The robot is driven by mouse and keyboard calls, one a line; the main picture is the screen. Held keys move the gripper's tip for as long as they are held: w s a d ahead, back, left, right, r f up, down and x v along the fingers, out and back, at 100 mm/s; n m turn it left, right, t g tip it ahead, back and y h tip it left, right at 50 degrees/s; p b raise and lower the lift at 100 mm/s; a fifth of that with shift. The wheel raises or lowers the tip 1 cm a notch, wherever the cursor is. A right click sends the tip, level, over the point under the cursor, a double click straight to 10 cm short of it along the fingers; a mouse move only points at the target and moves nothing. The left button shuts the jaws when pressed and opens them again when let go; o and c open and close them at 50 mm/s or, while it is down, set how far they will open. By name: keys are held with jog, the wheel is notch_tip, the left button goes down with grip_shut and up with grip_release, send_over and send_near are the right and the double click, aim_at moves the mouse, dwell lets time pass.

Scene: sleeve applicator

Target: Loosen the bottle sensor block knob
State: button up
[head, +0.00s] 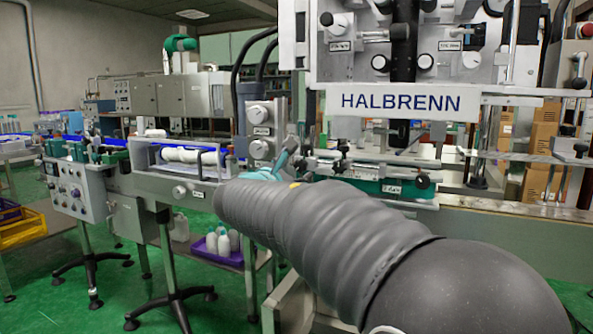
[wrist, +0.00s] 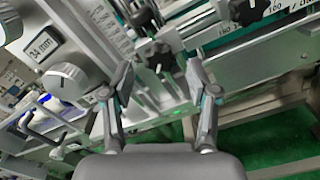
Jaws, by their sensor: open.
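My gripper (wrist: 159,76) is open in the wrist view, its two fingers spread and nothing between the pads. A dark grey lobed knob (wrist: 152,53) on a small metal block shows just beyond and between the fingertips; it looks close, but I cannot tell whether a finger touches it. No readable label marks it as the bottle sensor block knob. In the head view my gripper (head: 284,160) is partly hidden behind my arm, near the machine's rail at the lower end of the grey column (head: 261,128). The lobed knob cannot be made out there.
A round silver knob (wrist: 66,82) beside a "34 mm" label is left of the left finger. A black star knob (wrist: 244,10) sits by a ruler scale at upper right. The HALBRENN panel (head: 400,102) stands above the rail. The conveyor (head: 180,157) is at left.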

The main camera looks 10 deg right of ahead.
jog(key=v, duration=0.9)
jog(key=shift+s+a, duration=0.15)
jog(key=shift+s, duration=0.05)
jog(key=shift+f, duration=0.1)
jog(key=s+d+f+m+g+y, duration=0.1)
jog(key=s+f+m+g+y, duration=0.15)
jog(key=s+f+m, duration=0.45)
jog(key=s+d+f+m+g+y, duration=0.1)
jog(key=s+f+m+g+y, duration=0.2)
jog(key=f, duration=0.8)
jog(key=s+d+f+m+g+y, duration=0.1)
jog(key=s+d+f+m+y, duration=0.1)
jog(key=s+m, duration=0.4)
jog(key=s+d+f+m+g+y, duration=0.2)
jog(key=s+f+m, duration=0.3)
jog(key=s, duration=0.9)
jog(key=shift+s+d+f+m+y, duration=0.3)
jog(key=shift+d+m+y, duration=0.3)
jog(key=shift+m, duration=0.6)
